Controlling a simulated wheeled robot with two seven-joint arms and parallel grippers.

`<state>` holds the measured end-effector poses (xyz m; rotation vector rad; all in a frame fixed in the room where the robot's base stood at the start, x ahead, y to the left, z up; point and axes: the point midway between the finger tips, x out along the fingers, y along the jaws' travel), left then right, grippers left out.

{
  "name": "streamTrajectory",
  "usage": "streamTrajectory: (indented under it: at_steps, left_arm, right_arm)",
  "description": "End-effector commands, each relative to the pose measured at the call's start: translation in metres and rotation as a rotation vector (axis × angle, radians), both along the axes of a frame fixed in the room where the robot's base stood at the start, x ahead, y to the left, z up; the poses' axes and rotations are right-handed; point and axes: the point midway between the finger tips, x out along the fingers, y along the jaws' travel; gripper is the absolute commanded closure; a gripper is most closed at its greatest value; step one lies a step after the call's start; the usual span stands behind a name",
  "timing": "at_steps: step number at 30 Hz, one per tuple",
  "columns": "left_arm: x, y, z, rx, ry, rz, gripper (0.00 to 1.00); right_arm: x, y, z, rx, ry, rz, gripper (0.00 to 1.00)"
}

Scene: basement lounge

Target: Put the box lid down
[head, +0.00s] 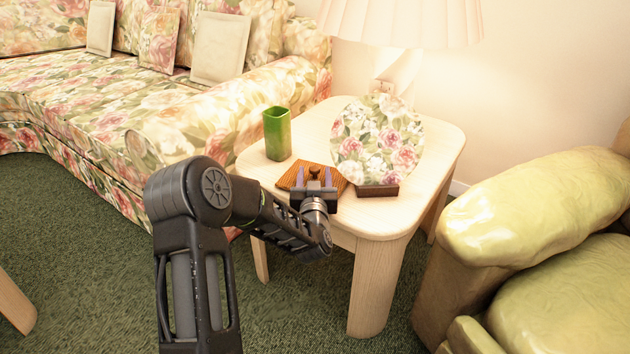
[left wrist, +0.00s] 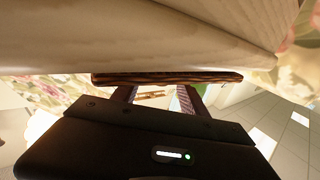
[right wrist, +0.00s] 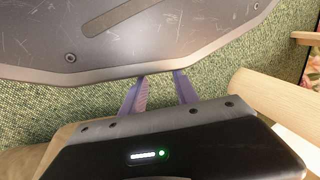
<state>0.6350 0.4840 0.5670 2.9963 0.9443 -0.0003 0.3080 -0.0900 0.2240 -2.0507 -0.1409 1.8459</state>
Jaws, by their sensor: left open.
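The box lid (head: 286,181) is a flat orange-brown striped wooden square with a small knob (head: 314,172). It lies on the front part of the pale wooden side table (head: 354,222). My left gripper (head: 313,178) is open over the lid, its two fingers apart on either side of the knob. In the left wrist view the dark striped edge of the lid (left wrist: 165,78) shows just past the fingertips, close to the pale table. My right gripper (right wrist: 160,82) shows only in its wrist view, open and empty above green carpet. No box is clearly visible.
A green vase (head: 277,134) stands at the table's left. A round floral plate (head: 377,143) on a dark base (head: 377,191) stands just right of the lid, with a lamp (head: 400,25) behind. A floral sofa (head: 215,115) and a yellow-green armchair (head: 540,220) flank the table.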

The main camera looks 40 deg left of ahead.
Motion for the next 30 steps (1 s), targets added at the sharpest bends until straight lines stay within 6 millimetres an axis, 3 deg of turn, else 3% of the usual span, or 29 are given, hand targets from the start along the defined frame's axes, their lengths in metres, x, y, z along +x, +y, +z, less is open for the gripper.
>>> streamTrajectory:
  at_steps: [7,25,30]
  left_arm:
    - [-0.0001,-0.0002,0.0,0.0,0.0,0.0,0.5]
    - [-0.0002,-0.0001,0.0,0.0,0.0,0.0,0.99]
    - [-0.0002,-0.0001,0.0,0.0,0.0,0.0,1.0]
  right_arm:
    - [0.0,-0.0001,0.0001,0.0,0.0,0.0,0.64]
    - [0.0,-0.0001,0.0001,0.0,0.0,0.0,0.64]
    - [0.0,-0.0001,0.0001,0.0,0.0,0.0,0.64]
